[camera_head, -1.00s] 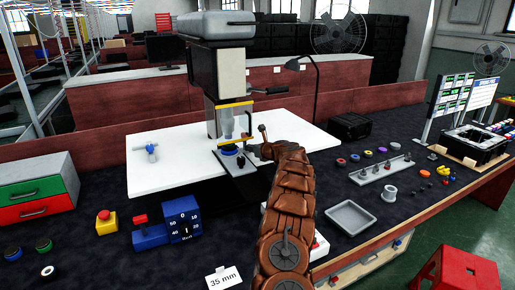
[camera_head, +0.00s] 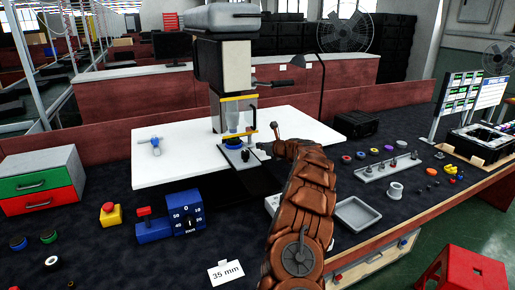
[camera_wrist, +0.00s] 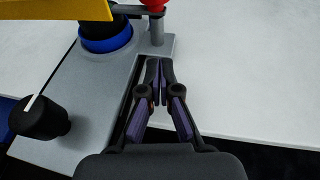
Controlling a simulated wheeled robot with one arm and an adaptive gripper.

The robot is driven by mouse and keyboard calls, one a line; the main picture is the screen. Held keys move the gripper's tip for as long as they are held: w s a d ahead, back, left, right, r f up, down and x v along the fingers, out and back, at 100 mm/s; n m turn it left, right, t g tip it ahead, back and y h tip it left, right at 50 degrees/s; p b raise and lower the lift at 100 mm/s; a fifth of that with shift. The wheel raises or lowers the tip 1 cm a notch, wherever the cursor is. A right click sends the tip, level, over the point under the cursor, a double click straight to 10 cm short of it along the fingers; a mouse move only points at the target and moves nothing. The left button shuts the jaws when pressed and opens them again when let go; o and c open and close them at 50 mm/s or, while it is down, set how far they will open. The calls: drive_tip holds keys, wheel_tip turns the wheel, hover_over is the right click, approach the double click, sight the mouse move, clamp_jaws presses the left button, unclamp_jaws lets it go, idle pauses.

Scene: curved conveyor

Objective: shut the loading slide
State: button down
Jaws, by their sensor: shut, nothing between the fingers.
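The loading slide (camera_wrist: 85,105) is a flat grey plate with a black knob (camera_wrist: 38,118) at its lower left in the wrist view. A blue ring (camera_wrist: 107,36) sits at its far end, partly under the yellow guard (camera_wrist: 60,8). In the head view the slide (camera_head: 240,158) reaches out from the press base above the white table. My gripper (camera_wrist: 160,65) is shut and empty. Its tips are at the slide's right edge, just short of a grey post; I cannot tell whether they touch. In the head view my gripper (camera_head: 264,148) is right of the knob.
The press (camera_head: 228,65) stands behind the slide, with a red-topped post (camera_wrist: 152,5) close to my fingertips. The white tabletop (camera_head: 175,170) is mostly clear. A blue dial box (camera_head: 186,213), a red emergency button (camera_head: 109,210) and a grey tray (camera_head: 356,212) lie in front.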

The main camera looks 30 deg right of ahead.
drive_tip(key=b+v, duration=0.2)
drive_tip(key=v, duration=0.7)
drive_tip(key=shift+s+a+r, duration=0.1)
idle(0.3)
